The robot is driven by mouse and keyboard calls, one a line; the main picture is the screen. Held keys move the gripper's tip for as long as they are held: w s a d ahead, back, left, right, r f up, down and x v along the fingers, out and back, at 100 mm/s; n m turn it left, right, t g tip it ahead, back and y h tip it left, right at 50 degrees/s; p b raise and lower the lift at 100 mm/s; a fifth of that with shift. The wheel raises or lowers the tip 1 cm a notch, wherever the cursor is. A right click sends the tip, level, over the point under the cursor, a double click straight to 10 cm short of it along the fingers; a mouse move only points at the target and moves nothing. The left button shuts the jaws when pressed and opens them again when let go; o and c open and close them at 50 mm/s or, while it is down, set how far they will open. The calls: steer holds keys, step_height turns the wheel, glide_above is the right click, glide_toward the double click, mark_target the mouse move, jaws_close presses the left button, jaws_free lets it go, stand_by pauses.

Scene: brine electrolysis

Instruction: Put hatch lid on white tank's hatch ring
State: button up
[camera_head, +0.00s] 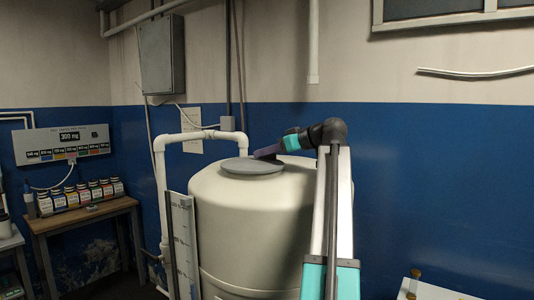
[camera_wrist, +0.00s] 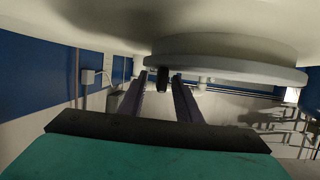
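The hatch lid (camera_head: 248,167) is a flat grey disc lying level on top of the white tank (camera_head: 240,212). In the wrist view, which looks upside down, the lid's wide rim (camera_wrist: 235,70) meets a narrower band (camera_wrist: 235,47), apparently the hatch ring; the lid hides most of the ring in the head view. My gripper (camera_head: 260,155) is low over the lid's far right part. In the wrist view my gripper (camera_wrist: 159,75) shows two separated dark fingers. A small dark knob (camera_wrist: 163,79) at the lid shows between them, with gaps beside it.
White pipes (camera_head: 160,150) rise behind and left of the tank. A level gauge board (camera_head: 183,240) stands at its front left. A wooden table (camera_head: 85,214) with several small bottles stands at the left. The wall is close behind the tank.

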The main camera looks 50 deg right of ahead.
steer(key=b+v, duration=0.4)
steer(key=v, duration=1)
stand_by(0.9)
